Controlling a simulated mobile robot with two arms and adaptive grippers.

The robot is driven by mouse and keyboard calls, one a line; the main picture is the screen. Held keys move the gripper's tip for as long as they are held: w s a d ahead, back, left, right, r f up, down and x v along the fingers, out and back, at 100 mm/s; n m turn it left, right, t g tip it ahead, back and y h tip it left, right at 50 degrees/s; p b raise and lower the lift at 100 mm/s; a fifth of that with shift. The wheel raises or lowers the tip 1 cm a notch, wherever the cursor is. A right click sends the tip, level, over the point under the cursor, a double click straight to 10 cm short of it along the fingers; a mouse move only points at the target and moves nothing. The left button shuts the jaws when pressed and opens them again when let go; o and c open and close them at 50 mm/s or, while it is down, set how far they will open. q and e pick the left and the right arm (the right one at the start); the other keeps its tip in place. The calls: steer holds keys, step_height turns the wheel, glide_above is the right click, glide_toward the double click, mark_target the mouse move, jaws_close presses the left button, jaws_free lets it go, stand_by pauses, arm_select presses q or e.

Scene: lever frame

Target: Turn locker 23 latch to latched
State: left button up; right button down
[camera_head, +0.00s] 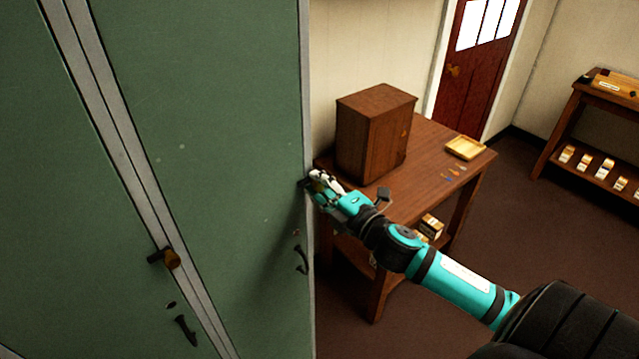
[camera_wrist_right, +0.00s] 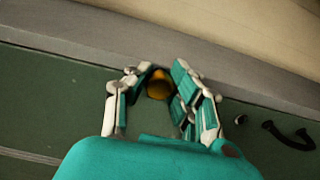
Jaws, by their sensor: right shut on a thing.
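Green locker doors with grey frame strips fill the left of the head view. My right gripper (camera_head: 318,184) is at the right edge of the nearer door (camera_head: 215,140), shut on a latch there. In the right wrist view, the brass-coloured latch (camera_wrist_right: 158,85) shows between the fingers of my right gripper (camera_wrist_right: 157,97). The fingers hide much of it, so its exact angle cannot be told. A second latch (camera_head: 165,258), a brass hub with a dark lever pointing left, is on the frame strip further left. No locker number is readable. My left gripper is not in view.
Dark pull handles (camera_head: 301,260) and (camera_head: 185,330) stick out from the doors below the latches. A wooden table (camera_head: 430,165) with a brown cabinet (camera_head: 372,130) and a yellow tray (camera_head: 465,148) stands behind my right arm. Open floor lies to the right.

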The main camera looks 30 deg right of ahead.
stand_by(0.3)
steer(key=c, duration=1.1)
jaws_free()
steer(key=s, duration=0.8)
steer(key=s+d, duration=0.1)
steer(key=s, duration=0.3)
